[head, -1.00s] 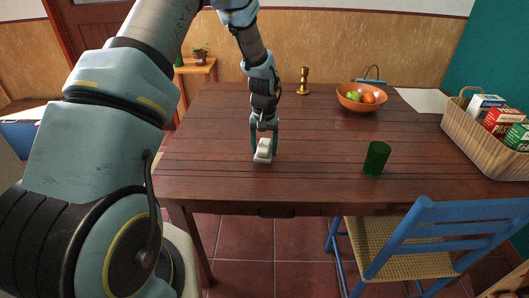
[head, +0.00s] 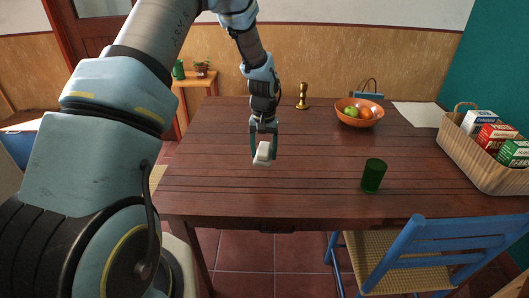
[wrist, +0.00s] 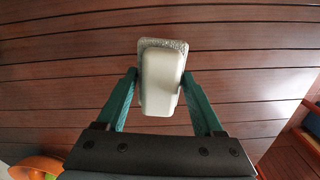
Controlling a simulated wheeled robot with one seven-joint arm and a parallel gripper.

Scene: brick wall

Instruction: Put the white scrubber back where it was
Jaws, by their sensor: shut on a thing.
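The white scrubber (head: 263,153) is a small white block. In the wrist view the scrubber (wrist: 161,80) shows a smooth white body with a grey, rough pad edge at its far end. My gripper (head: 264,148) points down over the left part of the wooden table (head: 310,165) and is shut on the scrubber. In the wrist view my gripper (wrist: 160,88) has a finger on each side of it. The scrubber seems held close above the tabletop; the exact gap cannot be told.
A green cup (head: 373,175) stands to the right. An orange fruit bowl (head: 361,118) and a brass candlestick (head: 303,97) are at the back. A basket of boxes (head: 462,150) is at the right edge. A blue chair (head: 425,255) stands in front. The table's middle is clear.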

